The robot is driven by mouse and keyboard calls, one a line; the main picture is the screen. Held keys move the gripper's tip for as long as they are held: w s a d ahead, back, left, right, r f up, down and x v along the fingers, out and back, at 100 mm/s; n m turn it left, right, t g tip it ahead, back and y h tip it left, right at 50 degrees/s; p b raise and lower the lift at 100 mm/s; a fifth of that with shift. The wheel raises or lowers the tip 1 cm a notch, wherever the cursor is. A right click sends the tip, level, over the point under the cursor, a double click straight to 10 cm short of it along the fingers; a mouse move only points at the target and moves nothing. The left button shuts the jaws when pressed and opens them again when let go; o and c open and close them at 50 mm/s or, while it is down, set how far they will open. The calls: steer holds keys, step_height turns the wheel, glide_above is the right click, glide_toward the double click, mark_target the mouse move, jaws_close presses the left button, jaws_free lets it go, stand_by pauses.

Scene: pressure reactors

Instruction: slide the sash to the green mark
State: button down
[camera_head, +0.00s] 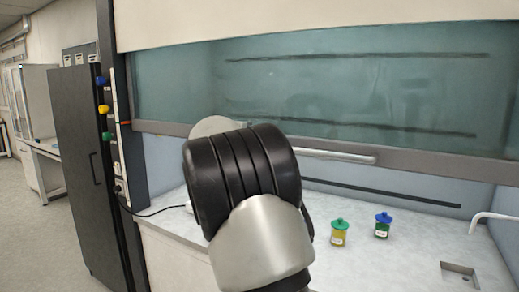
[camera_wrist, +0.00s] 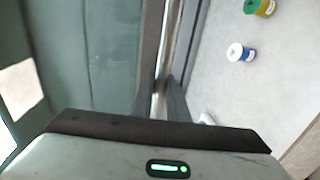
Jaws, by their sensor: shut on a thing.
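The sash (camera_head: 330,85) is a teal-tinted glass pane with a grey bottom rail (camera_head: 430,160), standing partly raised above the worktop. A pale bar handle (camera_head: 345,157) runs along the rail. In the wrist view the handle (camera_wrist: 166,45) runs up between the fingers of my gripper (camera_wrist: 161,98), which is shut on it. In the head view my own arm hides the gripper and the handle's left part. A small orange-red mark (camera_head: 125,123) shows on the left post (camera_head: 121,150), near the rail's height. I cannot make out a green mark there.
Blue, yellow and green knobs (camera_head: 106,136) line the left post. Two small jars, one with a green lid (camera_head: 339,232) and one with a blue lid (camera_head: 382,227), stand on the worktop (camera_head: 420,265) right of my arm. A white spout (camera_head: 490,217) and sink are farther right.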

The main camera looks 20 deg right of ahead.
steer(key=c, duration=1.7)
jaws_free()
steer(key=shift+c, duration=0.2)
steer(key=b+v, duration=0.1)
steer(key=v, duration=1.6)
steer(key=shift+a+b, duration=0.2)
steer(key=shift+b, duration=0.1)
steer(key=shift+s+r, duration=0.1)
